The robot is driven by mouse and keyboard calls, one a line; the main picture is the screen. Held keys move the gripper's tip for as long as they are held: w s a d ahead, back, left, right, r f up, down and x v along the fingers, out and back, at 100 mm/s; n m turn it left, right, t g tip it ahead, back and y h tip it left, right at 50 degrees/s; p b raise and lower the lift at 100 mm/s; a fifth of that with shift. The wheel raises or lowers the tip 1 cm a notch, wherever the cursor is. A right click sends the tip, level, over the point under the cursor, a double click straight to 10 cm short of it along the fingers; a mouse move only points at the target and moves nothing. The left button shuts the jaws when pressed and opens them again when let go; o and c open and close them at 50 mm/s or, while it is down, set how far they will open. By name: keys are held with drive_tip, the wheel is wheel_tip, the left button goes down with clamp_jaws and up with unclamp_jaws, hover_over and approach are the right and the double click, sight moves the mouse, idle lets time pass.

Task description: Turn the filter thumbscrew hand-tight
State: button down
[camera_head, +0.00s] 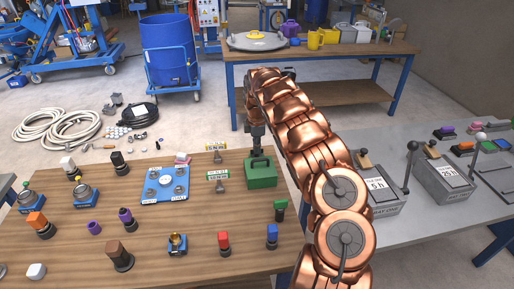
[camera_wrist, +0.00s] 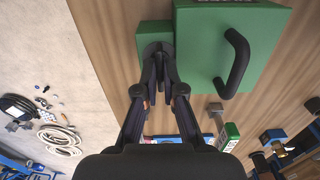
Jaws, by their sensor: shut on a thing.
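A green filter box (camera_head: 262,175) with a black bent handle sits near the right edge of the wooden table in the head view. In the wrist view the same green box (camera_wrist: 205,60) fills the top, with a smaller green block (camera_wrist: 152,30) joined at its left. A dark round thumbscrew (camera_wrist: 157,47) shows on that small block, partly hidden by my fingers. My gripper (camera_wrist: 159,68) points at the block, its fingers closed together on the thumbscrew. In the head view my gripper (camera_head: 257,146) is directly over the box and hides the thumbscrew.
The wooden table (camera_head: 175,215) carries several coloured knobs and blocks, and a blue plate (camera_head: 166,184) left of the box. A grey table (camera_head: 425,225) with lever boxes stands to the right. Small parts and coiled hoses (camera_head: 58,128) lie on the floor.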

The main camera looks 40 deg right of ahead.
drive_tip(key=shift+f+m+b, duration=0.15)
drive_tip(key=shift+m+b, duration=0.15)
drive_tip(key=shift+b, duration=0.15)
drive_tip(key=shift+m+b, duration=0.3)
drive_tip(key=shift+b, duration=0.05)
drive_tip(key=m+b, duration=0.2)
drive_tip(key=shift+f+b, duration=0.1)
drive_tip(key=shift+b, duration=0.2)
drive_tip(key=m+b, duration=0.3)
drive_tip(key=m, duration=0.2)
drive_tip(key=shift+a+m, duration=0.1)
drive_tip(key=shift+m, duration=0.3)
drive_tip(key=m+b, duration=0.2)
drive_tip(key=m, duration=0.2)
drive_tip(key=m+b, duration=0.1)
drive_tip(key=m, duration=0.3)
drive_tip(key=shift+m, duration=0.3)
drive_tip(key=shift+s, duration=0.1)
